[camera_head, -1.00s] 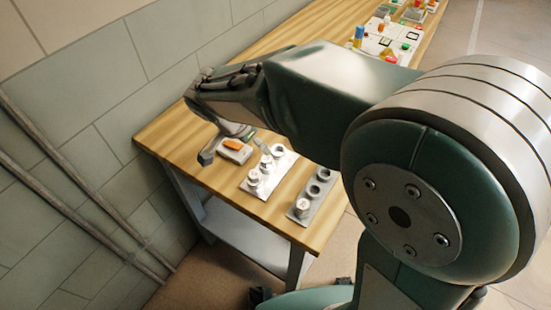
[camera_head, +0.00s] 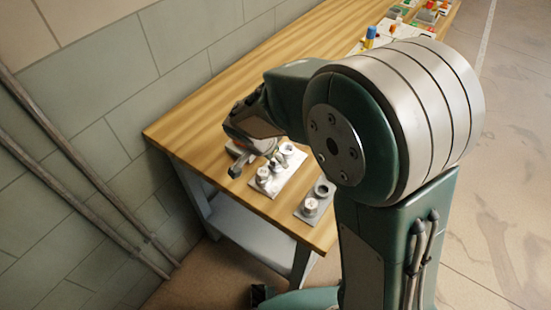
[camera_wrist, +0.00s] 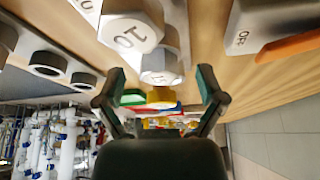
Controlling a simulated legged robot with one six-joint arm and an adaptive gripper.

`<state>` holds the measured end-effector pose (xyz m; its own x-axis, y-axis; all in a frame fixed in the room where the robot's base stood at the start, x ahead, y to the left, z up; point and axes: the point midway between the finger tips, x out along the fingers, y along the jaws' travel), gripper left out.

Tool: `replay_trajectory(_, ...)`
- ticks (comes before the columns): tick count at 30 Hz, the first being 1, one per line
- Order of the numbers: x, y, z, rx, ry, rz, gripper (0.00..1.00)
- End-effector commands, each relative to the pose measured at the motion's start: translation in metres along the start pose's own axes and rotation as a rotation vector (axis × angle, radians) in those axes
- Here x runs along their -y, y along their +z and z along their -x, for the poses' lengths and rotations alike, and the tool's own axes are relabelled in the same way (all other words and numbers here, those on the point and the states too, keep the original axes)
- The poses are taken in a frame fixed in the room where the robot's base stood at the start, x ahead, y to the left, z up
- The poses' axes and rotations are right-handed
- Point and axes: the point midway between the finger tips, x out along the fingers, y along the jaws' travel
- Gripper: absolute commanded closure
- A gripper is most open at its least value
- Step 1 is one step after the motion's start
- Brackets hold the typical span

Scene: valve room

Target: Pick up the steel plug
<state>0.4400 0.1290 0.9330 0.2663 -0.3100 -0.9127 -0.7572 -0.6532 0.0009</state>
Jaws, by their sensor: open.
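Several pale metal plugs stand on a white plate (camera_head: 290,176) at the near end of the bench. I cannot tell which is the steel plug or whether a finger touches one. My gripper (camera_wrist: 160,76) is open and empty. In the head view my gripper (camera_head: 255,162) is low over the left edge of the white plate, partly hiding the plugs.
A grey block with a round top (camera_head: 310,206) and a ring (camera_head: 323,188) stands right of the white plate. A box marked OFF (camera_wrist: 265,22) with an orange lever (camera_wrist: 290,46) is close by. Coloured items fill the bench's far end; its middle is clear.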

Motion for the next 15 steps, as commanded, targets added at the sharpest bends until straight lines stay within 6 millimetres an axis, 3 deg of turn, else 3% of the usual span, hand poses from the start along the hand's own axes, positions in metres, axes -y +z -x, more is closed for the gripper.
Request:
replay_trajectory(1, 0.0, 0.0001, 0.0002, 0.0, 0.0, 0.0, 0.11)
replay_trajectory(7, -0.0005, -0.0006, 0.0003, 0.001, -0.001, 0.0, 1.0)
replay_trajectory(15, -0.0007, -0.0011, 0.0002, 0.0, 0.0, 0.0, 1.0)
